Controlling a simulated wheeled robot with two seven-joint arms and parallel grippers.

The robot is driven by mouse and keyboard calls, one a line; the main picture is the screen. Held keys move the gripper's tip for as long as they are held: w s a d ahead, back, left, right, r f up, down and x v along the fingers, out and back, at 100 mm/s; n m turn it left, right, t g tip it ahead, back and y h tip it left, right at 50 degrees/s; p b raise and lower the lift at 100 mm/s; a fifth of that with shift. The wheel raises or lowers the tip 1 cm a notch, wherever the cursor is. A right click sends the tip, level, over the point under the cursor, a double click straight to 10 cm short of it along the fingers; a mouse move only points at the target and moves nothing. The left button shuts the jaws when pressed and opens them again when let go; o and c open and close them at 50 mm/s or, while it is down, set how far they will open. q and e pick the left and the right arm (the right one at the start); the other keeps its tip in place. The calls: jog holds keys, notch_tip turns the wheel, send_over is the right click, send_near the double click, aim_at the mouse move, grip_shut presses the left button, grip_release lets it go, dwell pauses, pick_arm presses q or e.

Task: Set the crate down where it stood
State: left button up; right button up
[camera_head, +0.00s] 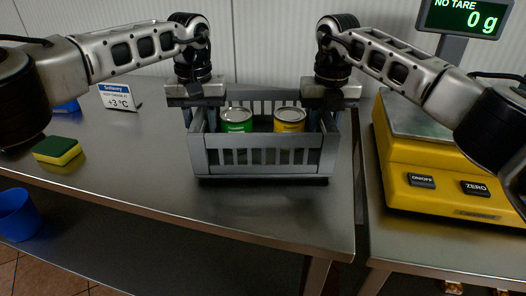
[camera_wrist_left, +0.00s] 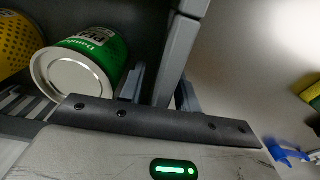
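The grey slatted crate (camera_head: 265,170) is level at the middle of the steel counter, near its right end. A dark shadow lies along its lower edge; I cannot tell if it touches the counter. Inside stand a green can (camera_head: 236,121) and a yellow can (camera_head: 289,121). My left gripper (camera_head: 197,104) is at the crate's left end; in the left wrist view its fingers (camera_wrist_left: 161,90) sit on either side of the crate wall (camera_wrist_left: 180,55). My right gripper (camera_head: 330,104) is at the right end wall in the same pose, its fingertips mostly hidden.
A yellow scale (camera_head: 440,190) stands on a separate counter at the right, past a narrow gap. A blue bucket (camera_head: 17,215) is lower left. The counter in front of the crate is clear.

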pick_arm(q)
notch_tip(320, 180, up, 12)
jog(key=shift+f, duration=0.1)
pick_arm(e)
jog(key=shift+r, duration=0.1)
notch_tip(320, 180, up, 12)
jog(key=shift+f, duration=0.1)
dwell(0.4)
